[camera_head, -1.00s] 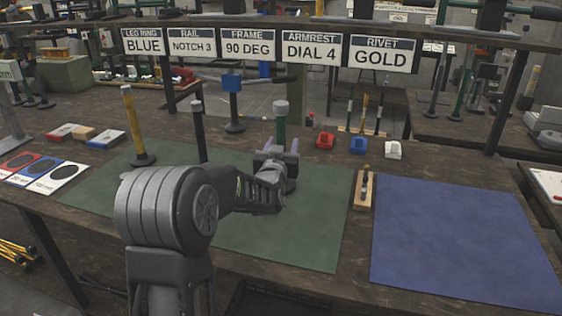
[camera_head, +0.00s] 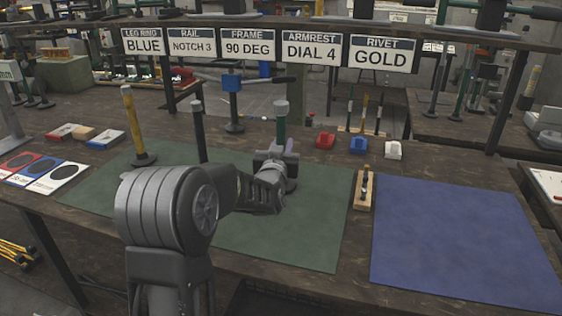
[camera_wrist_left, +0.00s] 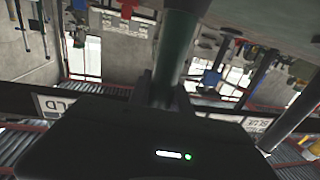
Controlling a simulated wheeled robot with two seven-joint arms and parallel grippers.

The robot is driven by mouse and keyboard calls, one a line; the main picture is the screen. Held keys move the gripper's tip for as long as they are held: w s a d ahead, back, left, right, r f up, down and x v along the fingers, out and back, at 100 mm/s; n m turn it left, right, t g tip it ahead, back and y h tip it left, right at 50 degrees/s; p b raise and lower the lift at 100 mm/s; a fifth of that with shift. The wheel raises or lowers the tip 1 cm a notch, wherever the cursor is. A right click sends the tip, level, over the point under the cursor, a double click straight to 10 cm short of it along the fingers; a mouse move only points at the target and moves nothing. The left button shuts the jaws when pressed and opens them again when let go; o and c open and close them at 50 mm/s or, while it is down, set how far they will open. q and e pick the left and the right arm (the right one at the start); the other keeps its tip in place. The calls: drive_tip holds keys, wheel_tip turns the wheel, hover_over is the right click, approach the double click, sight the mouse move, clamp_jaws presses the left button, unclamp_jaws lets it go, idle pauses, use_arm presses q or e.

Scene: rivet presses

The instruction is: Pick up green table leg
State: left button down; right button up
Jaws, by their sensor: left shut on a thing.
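The green table leg (camera_head: 280,127) stands upright at the back right of the green mat (camera_head: 310,231), with a grey cap on top and a dark foot. My left gripper (camera_head: 277,149) reaches it from the front and is shut around its shaft. The leg's lower part is mostly hidden behind the gripper. In the left wrist view the green shaft (camera_wrist_left: 178,45) runs between the fingers. My right gripper is not in view.
A wooden rivet holder (camera_head: 362,190) sits between the green mat and the clear blue mat (camera_head: 459,240). Red, blue and white blocks lie behind it.

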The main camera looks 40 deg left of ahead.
use_arm(q)
drive_tip(key=shift+r, duration=0.1)
idle(0.8)
wheel_tip(320, 180, up, 10)
drive_tip(key=shift+p, duration=1)
